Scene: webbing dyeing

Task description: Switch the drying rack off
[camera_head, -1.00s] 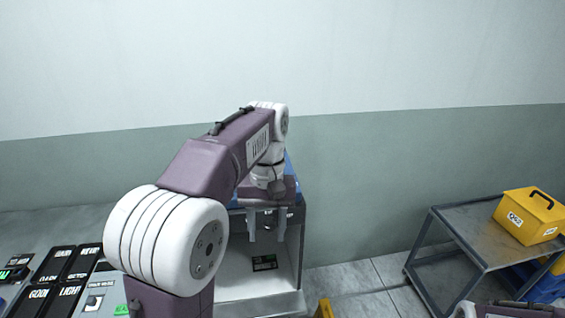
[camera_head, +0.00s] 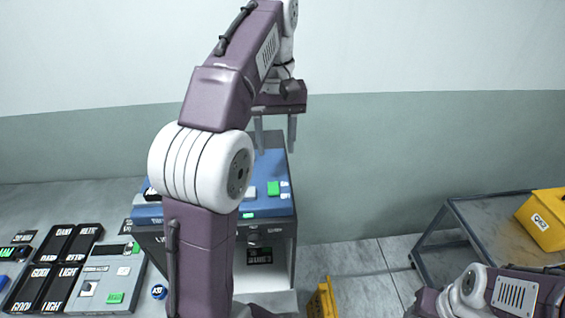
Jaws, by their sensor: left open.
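A grey cabinet with a blue top (camera_head: 264,208) stands at the centre, partly hidden by my left arm. No readable label shows whether it is the drying rack. Its top carries a green button (camera_head: 273,188), a pale button (camera_head: 249,191) and small green and white marks. Its front is open, with a dark label with green text inside. My left gripper (camera_head: 275,146) is open and empty, fingers pointing down, above the back part of the blue top. My right arm shows at the lower right, but its gripper is out of view.
A grey control panel (camera_head: 104,284) and several black labelled blocks (camera_head: 52,268) lie on the counter at left. A metal cart (camera_head: 490,222) with a yellow box (camera_head: 546,218) stands at right. A yellow object (camera_head: 322,300) is on the floor. Tiled floor lies between.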

